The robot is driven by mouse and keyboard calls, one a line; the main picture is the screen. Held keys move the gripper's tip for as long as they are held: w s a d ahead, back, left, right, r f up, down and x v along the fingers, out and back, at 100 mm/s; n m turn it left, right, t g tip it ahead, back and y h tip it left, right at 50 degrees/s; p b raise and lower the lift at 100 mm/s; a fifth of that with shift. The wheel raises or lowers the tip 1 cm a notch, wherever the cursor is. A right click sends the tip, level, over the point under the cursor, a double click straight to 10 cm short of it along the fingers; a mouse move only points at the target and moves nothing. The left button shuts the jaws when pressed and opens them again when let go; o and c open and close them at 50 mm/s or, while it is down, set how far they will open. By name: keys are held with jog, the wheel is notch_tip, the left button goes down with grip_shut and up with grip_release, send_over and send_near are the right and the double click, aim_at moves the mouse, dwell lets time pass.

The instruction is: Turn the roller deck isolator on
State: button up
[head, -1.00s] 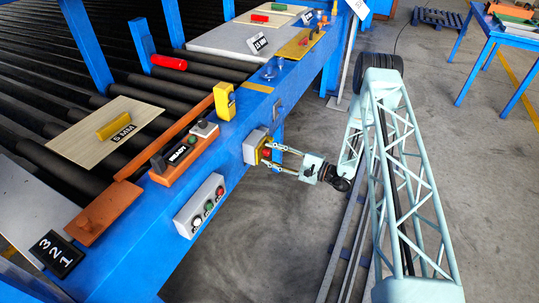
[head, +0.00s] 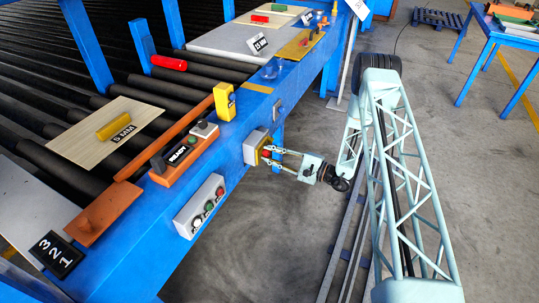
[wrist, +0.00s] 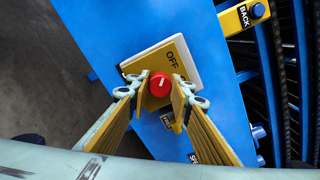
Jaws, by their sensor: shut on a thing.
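The isolator is a pale box with a yellow plate (wrist: 183,55) and a red round knob (wrist: 160,84). It is fixed to the side of the blue roller deck frame. In the head view the isolator box (head: 252,147) sits at the middle of the frame's side. "OFF" is printed on the plate beside the knob; other lettering is partly hidden by a finger. The knob has a small pale mark, whose direction I cannot tell for sure. My gripper (wrist: 161,88) is shut on the knob, one finger on each side; it also shows in the head view (head: 270,155).
A grey box with several push buttons (head: 201,205) and an orange READY panel (head: 184,152) lie left of the isolator. A yellow block (head: 225,100) stands above it on the frame.

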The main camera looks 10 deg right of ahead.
jog(key=shift+m, duration=0.4)
jog(key=m, duration=0.3)
jog(key=shift+m, duration=0.4)
jog(key=m, duration=0.8)
jog(key=shift+m, duration=2.6)
jog(key=o, duration=0.9)
